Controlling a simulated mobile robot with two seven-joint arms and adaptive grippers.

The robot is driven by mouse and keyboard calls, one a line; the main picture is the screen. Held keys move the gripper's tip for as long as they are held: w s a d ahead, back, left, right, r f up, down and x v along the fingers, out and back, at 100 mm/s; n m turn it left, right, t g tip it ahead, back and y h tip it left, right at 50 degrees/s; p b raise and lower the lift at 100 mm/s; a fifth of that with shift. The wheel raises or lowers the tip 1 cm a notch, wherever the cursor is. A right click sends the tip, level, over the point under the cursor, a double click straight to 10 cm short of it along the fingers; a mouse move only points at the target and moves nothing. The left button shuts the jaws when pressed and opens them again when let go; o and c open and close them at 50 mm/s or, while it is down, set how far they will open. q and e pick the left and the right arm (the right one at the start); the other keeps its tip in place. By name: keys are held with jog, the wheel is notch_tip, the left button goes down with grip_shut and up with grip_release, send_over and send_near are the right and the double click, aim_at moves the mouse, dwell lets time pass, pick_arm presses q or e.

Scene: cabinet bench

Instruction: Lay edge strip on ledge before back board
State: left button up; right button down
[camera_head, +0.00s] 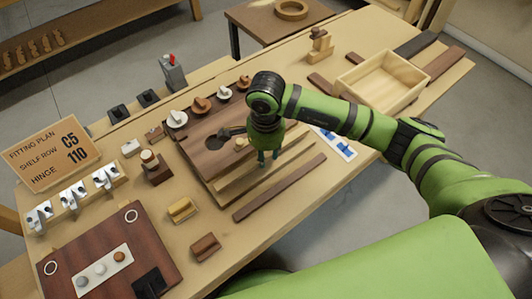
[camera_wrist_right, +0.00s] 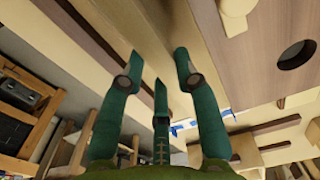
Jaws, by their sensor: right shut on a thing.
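My right gripper (camera_head: 267,157) points down at the front of the brown back board (camera_head: 208,151), which lies flat with round holes. A dark brown strip (camera_head: 280,187) lies apart on the bench in front, and shows in the wrist view (camera_wrist_right: 85,25). The board shows at the right there (camera_wrist_right: 245,50). My left gripper is not in view.
A pale open box (camera_head: 388,82) stands at the back right. Several knobs (camera_head: 177,119) stand along the board's far side. A yellow block (camera_head: 182,210) and a brown block (camera_head: 205,247) lie front left. A plan sign (camera_head: 55,154) stands at the left.

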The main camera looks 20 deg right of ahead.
aim_at(266, 156)
jog(key=shift+f, duration=0.85)
jog(key=shift+f, duration=0.2)
jog(key=c, duration=0.9)
grip_release()
jog(key=shift+r, duration=0.2)
jog(key=shift+r+b, duration=1.4)
jog(key=shift+r, duration=4.6)
